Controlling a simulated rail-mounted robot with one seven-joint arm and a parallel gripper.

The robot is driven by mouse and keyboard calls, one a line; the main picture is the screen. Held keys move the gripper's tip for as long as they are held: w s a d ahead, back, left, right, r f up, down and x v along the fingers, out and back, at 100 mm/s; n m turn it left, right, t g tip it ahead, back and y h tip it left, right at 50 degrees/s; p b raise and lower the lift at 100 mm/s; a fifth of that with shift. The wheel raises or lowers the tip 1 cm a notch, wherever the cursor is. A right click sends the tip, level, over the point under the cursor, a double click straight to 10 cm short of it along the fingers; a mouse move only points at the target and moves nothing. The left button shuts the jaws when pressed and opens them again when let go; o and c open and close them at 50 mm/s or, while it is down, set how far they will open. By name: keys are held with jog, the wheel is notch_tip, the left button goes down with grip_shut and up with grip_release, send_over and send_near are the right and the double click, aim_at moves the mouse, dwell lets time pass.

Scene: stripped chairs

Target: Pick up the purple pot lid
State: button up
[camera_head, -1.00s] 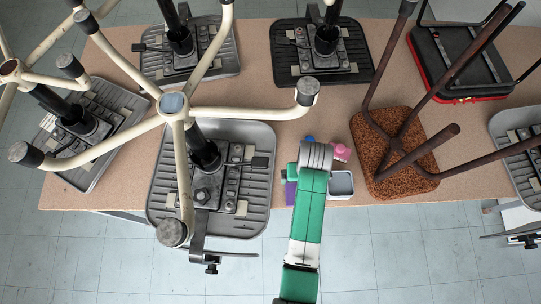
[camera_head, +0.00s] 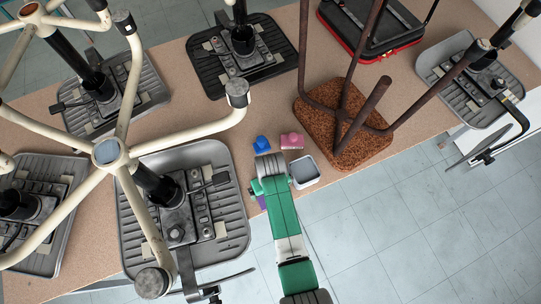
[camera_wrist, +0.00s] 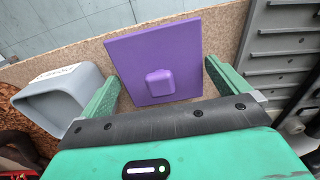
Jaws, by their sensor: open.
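The purple pot lid (camera_wrist: 150,55) is a flat square plate with a small raised knob (camera_wrist: 160,82). It lies on the tan table in the wrist view. My gripper (camera_wrist: 161,72) is open, with one green finger on each side of the lid's near part. The knob is between the fingers, and nothing is held. In the head view, only a small purple piece of the lid (camera_head: 262,202) shows beside my arm's end; the rest is hidden by my arm.
A grey open box (camera_head: 304,171) stands right of my gripper. A blue object (camera_head: 262,144) and a pink object (camera_head: 292,140) lie behind it. A grey upturned chair seat (camera_head: 235,215) is close on the left. A brown upturned chair (camera_head: 345,150) stands at right.

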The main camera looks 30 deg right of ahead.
jog(key=c, duration=0.6)
jog(key=shift+c, duration=0.2)
jog(key=shift+r, duration=0.1)
jog(key=shift+r, duration=0.55)
notch_tip(320, 180, up, 2)
jog(key=shift+r+p, duration=0.25)
jog(key=shift+p, duration=0.25)
jog(key=s+a+p, duration=0.1)
jog(key=s+a, duration=0.2)
jog(key=s, duration=0.4)
jog(key=s+a+r+p, duration=0.1)
jog(key=s+a, duration=0.2)
jog(key=s, duration=0.4)
jog(key=shift+s+a+r, duration=0.15)
jog(key=shift+s+a, duration=0.05)
jog(key=shift+s, duration=0.2)
